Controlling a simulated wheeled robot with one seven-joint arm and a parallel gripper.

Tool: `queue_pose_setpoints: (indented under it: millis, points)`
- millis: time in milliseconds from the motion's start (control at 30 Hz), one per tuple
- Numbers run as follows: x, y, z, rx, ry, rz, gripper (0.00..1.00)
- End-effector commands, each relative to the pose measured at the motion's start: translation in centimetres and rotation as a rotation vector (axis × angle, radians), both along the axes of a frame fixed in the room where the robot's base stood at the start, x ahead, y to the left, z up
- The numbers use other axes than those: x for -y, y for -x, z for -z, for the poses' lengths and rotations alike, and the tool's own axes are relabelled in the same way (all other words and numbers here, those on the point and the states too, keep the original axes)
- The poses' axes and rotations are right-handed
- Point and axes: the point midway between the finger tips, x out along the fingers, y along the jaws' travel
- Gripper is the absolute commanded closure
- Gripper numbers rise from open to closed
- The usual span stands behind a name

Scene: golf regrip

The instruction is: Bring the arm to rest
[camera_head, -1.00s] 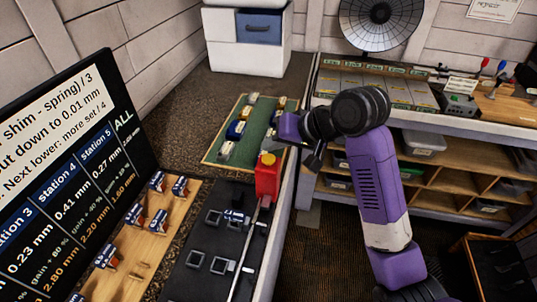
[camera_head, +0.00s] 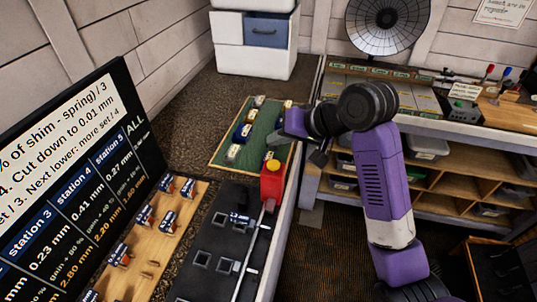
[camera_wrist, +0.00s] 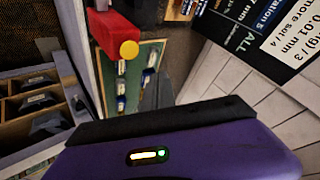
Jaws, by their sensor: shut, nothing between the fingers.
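My gripper (camera_head: 277,138) is at the end of my purple arm, at the right edge of the green tray and above the red box with a yellow button. Its fingers are small and dark in the head view, partly hidden behind my purple hand. In the wrist view my purple hand fills the bottom, and the dark grey fingers (camera_wrist: 151,92) are together with nothing between them. The arm is bent, with its elbow raised, beside the bench.
The green tray (camera_head: 213,163) holds several small blocks. The red box (camera_head: 271,184) stands on the bench near the black fixture plate (camera_head: 208,238). A wooden board (camera_head: 140,275) with clips and a large screen (camera_head: 70,190) are at left. A shelved bench (camera_head: 440,178) stands behind my arm.

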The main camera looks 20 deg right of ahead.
Motion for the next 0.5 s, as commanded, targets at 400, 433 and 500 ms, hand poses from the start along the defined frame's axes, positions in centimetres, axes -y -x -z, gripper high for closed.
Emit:
queue_pose_setpoints:
  millis: [400,433,500]
  points:
    - [0.5,-2.7,-3.1,0.181,0.018,0.015,1.0]
    - [0.8,-3.2,-4.1,0.226,0.024,0.025,1.0]
    - [1.4,-4.1,-5.9,0.33,0.034,0.052,1.0]
